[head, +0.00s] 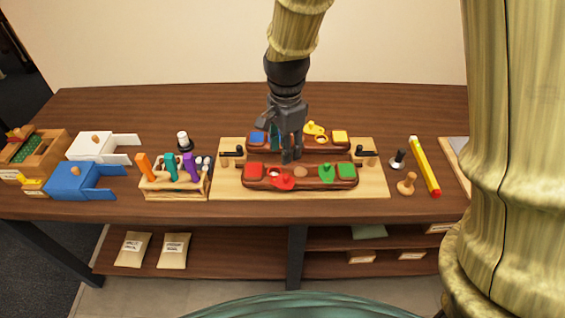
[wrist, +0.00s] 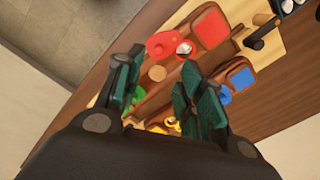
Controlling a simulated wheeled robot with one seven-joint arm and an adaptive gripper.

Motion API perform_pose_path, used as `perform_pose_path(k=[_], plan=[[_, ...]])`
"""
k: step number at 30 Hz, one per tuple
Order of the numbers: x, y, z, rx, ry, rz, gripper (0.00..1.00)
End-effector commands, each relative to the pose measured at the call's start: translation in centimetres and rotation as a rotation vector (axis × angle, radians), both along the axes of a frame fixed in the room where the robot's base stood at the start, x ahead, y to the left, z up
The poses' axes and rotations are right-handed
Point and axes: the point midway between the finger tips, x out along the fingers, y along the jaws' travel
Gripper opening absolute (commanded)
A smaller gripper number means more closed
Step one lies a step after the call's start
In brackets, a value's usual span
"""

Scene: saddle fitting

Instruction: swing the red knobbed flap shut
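The red knobbed flap (head: 284,182) is on the front dark wooden block (head: 310,182), just right of the red square (head: 254,171), and sticks out over the block's front edge. In the wrist view the red flap (wrist: 160,44) shows beside a pale round spot (wrist: 184,48), which may be an uncovered recess. My gripper (head: 290,158) points down above the blocks, just behind the red flap and apart from it.
A green flap (head: 327,177) and a wooden round (head: 301,172) share the front block. The rear block carries a yellow flap (head: 314,128) and a blue square (head: 257,138), partly hidden by my gripper. A tool rack (head: 175,188) stands left; a yellow bar (head: 425,165) lies right.

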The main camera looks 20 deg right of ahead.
Motion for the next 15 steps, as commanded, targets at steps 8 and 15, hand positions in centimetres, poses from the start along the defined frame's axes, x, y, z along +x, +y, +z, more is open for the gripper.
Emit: perform_pose_path(k=[8,15], plan=[[-0.3,-0.5,-2.1,0.000,0.003,-0.010,0.38],[-0.3,-0.5,-4.8,-0.001,0.003,-0.008,0.38]])
